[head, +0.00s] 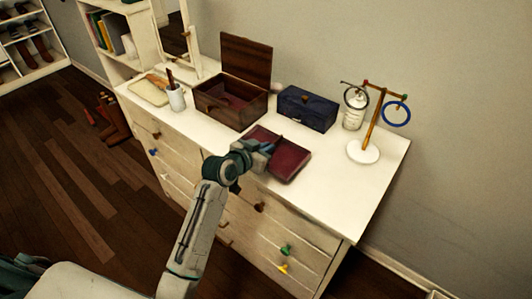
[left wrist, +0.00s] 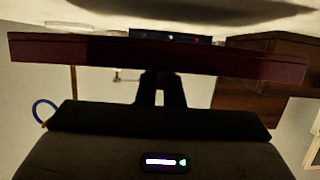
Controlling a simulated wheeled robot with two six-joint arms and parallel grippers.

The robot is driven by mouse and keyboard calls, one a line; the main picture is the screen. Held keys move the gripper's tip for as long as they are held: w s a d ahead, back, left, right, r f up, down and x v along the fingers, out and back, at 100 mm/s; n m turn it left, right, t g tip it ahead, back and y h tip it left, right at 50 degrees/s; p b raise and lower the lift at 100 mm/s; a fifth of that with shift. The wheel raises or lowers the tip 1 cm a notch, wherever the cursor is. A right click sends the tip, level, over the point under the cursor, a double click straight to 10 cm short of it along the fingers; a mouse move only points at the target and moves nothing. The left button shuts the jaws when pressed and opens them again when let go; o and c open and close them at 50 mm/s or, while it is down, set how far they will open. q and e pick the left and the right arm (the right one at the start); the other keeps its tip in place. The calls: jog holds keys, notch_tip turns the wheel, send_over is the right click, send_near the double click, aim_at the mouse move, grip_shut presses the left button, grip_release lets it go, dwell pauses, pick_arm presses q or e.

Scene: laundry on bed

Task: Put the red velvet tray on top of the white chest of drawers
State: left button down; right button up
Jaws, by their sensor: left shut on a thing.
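The red velvet tray (head: 284,158) is a flat dark red rectangle at the front middle of the white chest of drawers (head: 322,201). My left gripper (head: 265,146) is shut on the tray's left side in the head view. In the left wrist view the tray (left wrist: 80,50) shows edge-on across the picture, with my gripper fingers (left wrist: 161,88) at its middle. I cannot tell whether the tray touches the top or is held just above it. My right gripper is not in view.
An open wooden box (head: 229,98), a dark blue box (head: 307,107), a white bottle (head: 354,108) and a jewelry stand (head: 364,151) stand behind the tray. A cup (head: 177,98) and a small tray (head: 150,90) are left. The front right top is clear.

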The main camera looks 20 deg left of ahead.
pick_arm(q)
notch_tip(320, 180, down, 3)
jog(key=shift+r+p, duration=0.1)
jog(key=shift+p, duration=0.4)
jog(key=shift+f, duration=0.45)
jog(key=c, duration=1.6)
grip_release()
jog(key=shift+o, duration=0.2)
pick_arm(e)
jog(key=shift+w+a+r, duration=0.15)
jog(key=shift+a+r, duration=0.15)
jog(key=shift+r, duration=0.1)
